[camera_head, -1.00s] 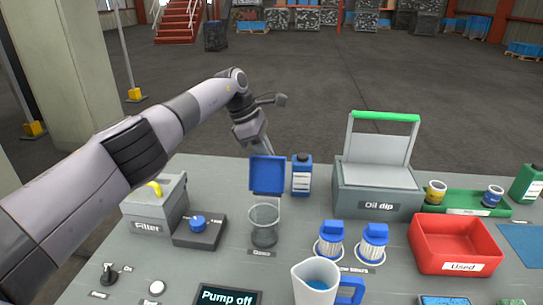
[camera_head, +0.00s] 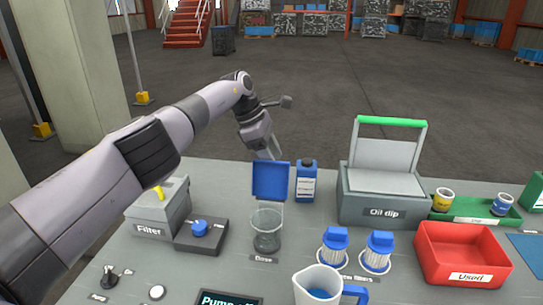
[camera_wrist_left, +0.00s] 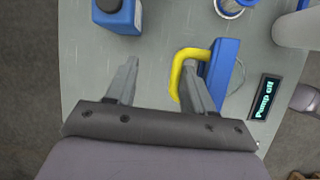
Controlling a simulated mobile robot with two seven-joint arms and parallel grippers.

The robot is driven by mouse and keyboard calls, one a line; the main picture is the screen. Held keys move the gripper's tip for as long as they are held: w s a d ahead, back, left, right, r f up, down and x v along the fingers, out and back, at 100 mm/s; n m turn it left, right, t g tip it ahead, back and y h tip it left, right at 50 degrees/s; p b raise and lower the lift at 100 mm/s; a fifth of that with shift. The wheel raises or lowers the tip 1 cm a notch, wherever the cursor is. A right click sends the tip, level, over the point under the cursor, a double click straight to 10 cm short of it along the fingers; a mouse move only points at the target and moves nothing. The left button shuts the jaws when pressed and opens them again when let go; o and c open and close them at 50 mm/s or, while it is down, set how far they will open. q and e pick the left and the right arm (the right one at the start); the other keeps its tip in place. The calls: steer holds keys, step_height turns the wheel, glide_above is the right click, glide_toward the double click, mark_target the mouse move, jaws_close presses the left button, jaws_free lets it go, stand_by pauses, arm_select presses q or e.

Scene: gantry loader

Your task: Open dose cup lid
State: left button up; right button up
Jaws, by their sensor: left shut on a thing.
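The dose cup is a clear glass (camera_head: 267,232) behind the "Dose" label on the bench. Its square blue lid (camera_head: 270,181) stands raised, roughly upright, at the back of the cup. My left gripper (camera_head: 274,152) is behind the lid's upper edge, its fingertips partly hidden by it. In the left wrist view, the lid (camera_wrist_left: 222,75) carries a yellow handle (camera_wrist_left: 184,58), which lies along the inner side of one finger. My right gripper is not in view.
A blue bottle (camera_head: 306,182) stands close right of the lid. The "Oil dip" box (camera_head: 380,195) is further right, and the "Filter" box (camera_head: 158,210) is left. Two blue-topped filters (camera_head: 335,248) and a jug (camera_head: 318,287) stand in front.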

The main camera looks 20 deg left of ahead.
arm_select(q)
steer(key=shift+s+a+f, duration=0.15)
steer(key=shift+a+f, duration=0.65)
steer(key=shift+f, duration=0.1)
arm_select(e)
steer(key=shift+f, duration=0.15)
arm_select(q)
steer(key=d+v, duration=0.1)
steer(key=v, duration=0.7)
steer(key=shift+d+r, duration=0.35)
steer(key=shift+r, duration=0.15)
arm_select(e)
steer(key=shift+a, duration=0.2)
arm_select(q)
steer(key=shift+w+d+p, duration=0.1)
steer(key=shift+w+p, duration=0.15)
steer(key=shift+p, duration=0.05)
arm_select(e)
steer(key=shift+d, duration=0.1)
